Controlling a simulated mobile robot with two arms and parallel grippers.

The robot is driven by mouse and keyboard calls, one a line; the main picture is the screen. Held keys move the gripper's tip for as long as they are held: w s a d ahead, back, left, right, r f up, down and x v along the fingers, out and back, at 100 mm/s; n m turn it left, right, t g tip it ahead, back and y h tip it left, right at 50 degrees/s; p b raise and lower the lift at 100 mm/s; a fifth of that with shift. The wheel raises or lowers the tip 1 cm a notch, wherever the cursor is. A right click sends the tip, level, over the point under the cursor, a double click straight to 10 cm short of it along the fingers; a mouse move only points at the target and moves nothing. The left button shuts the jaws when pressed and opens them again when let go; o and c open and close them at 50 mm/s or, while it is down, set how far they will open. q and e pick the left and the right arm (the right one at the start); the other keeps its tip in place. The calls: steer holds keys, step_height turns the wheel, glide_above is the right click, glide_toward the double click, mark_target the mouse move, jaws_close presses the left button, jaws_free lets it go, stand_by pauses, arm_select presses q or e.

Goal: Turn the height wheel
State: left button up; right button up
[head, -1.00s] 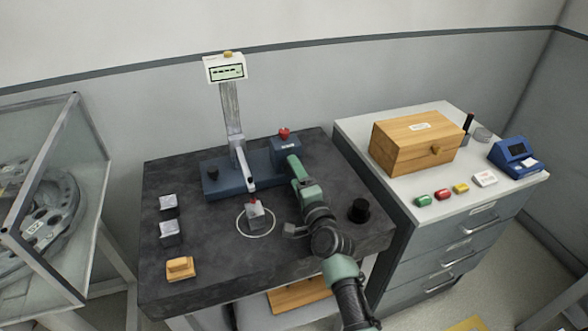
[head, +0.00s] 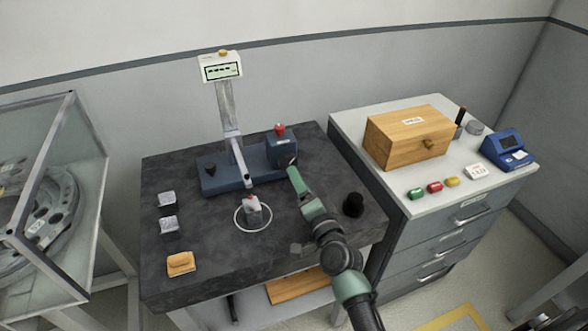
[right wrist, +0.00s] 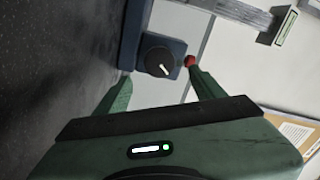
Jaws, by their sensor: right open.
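The height gauge has a blue base (head: 222,181), an upright column (head: 227,108) and a display (head: 221,68) whose digits I cannot read. Its probe arm ends above a small grey block (head: 253,214) inside a white ring. A blue box with a red knob (head: 280,129) stands at the base's right end. In the right wrist view a black round wheel (right wrist: 158,61) with a white mark is on that box's face. My right gripper (head: 291,171) is open just in front of the box. In the right wrist view its fingers (right wrist: 160,80) lie either side of the wheel, apart from it. My left gripper is out of view.
Two grey blocks (head: 168,223) and a wooden block (head: 181,263) lie on the dark table's left. A black cylinder (head: 353,204) stands right of my arm. A grey cabinet (head: 440,205) at right carries a wooden box (head: 409,137) and a blue device (head: 508,150).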

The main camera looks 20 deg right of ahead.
mark_target(291, 163)
steer(key=shift+d+r+n, duration=0.15)
steer(key=shift+n, duration=0.95)
steer(key=shift+w, duration=0.25)
steer(key=w, duration=0.7)
steer(key=shift+w, duration=0.15)
steer(key=c, duration=1.4)
